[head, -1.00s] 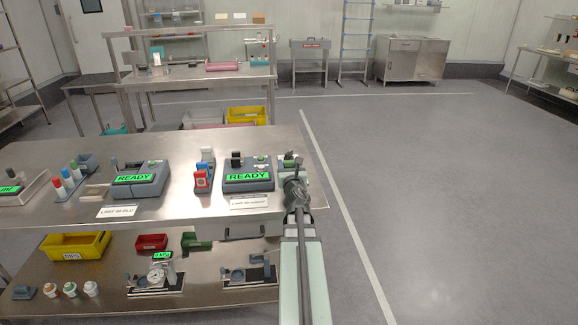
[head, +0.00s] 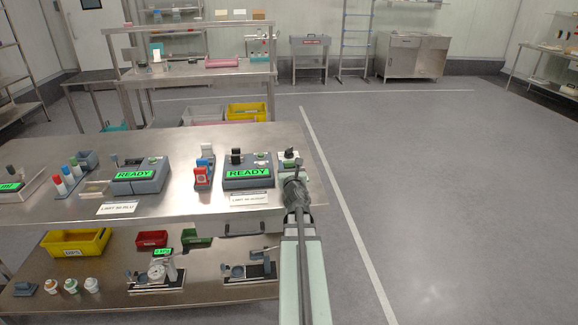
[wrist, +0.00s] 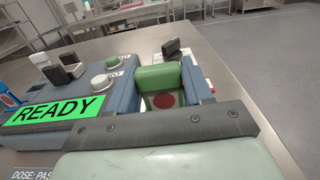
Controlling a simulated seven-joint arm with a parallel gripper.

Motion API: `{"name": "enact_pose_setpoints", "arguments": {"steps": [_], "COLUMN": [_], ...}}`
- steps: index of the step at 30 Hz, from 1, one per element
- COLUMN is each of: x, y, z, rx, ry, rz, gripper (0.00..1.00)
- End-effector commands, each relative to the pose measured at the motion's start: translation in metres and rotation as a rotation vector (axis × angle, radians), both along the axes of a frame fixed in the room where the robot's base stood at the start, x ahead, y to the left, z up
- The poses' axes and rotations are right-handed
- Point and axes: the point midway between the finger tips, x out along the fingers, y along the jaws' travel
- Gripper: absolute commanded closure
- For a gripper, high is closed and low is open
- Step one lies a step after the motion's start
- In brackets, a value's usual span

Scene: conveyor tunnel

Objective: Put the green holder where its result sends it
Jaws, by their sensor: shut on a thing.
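The green holder (wrist: 160,76) shows in the wrist view as a green block with a pale face and a dark red round spot below it. My gripper (wrist: 165,95) is shut on it, between blue-grey sides. In the head view my gripper (head: 290,172) is at the right end of the near bench, just right of the right READY reader (head: 248,172). The holder itself is mostly hidden there. The reader also shows in the wrist view (wrist: 50,132), close on the left, with its green READY screen lit. I cannot tell whether the holder touches the reader or the bench.
A white unit with a black handle (wrist: 172,47) is just beyond the holder. A rack with red and blue items (head: 203,175) stands left of the reader. A second READY reader (head: 140,175) is farther left. Yellow (head: 75,243), red and green bins are on the lower shelf. Floor right is clear.

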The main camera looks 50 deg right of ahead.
Motion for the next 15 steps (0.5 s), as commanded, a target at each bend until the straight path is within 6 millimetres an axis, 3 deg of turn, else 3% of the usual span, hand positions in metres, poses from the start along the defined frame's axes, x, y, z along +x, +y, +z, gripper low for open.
{"name": "enact_pose_setpoints", "arguments": {"steps": [13,14,15], "x": [-0.0001,-0.0001,-0.0001], "y": [0.0000,0.0000,0.0000], "z": [-0.0051,-0.0051,-0.0050], "rx": [-0.001,-0.001,-0.001], "ry": [0.001,0.001,0.001], "rz": [-0.001,-0.001,-0.001], "gripper": [1.00,0.49,0.45]}}
